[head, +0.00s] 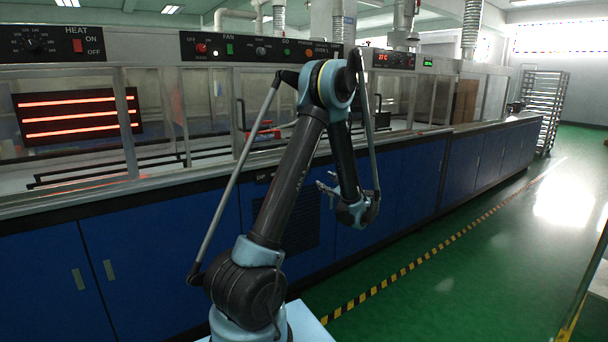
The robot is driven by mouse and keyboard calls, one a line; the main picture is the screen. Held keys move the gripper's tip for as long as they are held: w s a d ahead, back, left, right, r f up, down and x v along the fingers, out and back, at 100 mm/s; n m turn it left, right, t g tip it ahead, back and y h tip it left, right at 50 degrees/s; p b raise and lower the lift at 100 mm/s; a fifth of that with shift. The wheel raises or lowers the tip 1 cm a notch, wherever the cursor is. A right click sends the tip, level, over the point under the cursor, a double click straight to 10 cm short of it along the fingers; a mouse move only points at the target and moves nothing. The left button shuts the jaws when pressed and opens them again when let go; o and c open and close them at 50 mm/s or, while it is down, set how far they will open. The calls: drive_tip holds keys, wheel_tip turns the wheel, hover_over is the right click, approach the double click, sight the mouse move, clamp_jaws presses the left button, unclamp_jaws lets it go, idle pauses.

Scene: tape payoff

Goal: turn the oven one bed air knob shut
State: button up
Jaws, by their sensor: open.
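My gripper (326,187) is in front of the blue cabinet fronts, right of the picture's middle, below the bench edge. Its fingers point left and are spread apart, with nothing seen between them. A dark control panel (245,63) runs above the glass front, marked FAN and GO. It bears a red knob (201,48) and a small dark knob (260,50). A HEAT panel with a dark dial (38,46) is at the far left. No label for bed air is readable, so I cannot tell which knob is the bed air one. My gripper is well below these panels and apart from them.
Red glowing heater bars (75,102) show behind the glass at left. A bench edge (75,203) runs along the blue cabinets (155,265). Green floor (470,290) is open at right, with a yellow-black stripe (400,273). A rack (541,105) stands far back right.

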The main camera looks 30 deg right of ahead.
drive_tip(key=w, duration=1.7)
drive_tip(key=shift+w+a, duration=0.15)
drive_tip(key=shift+a, duration=0.1)
clamp_jaws()
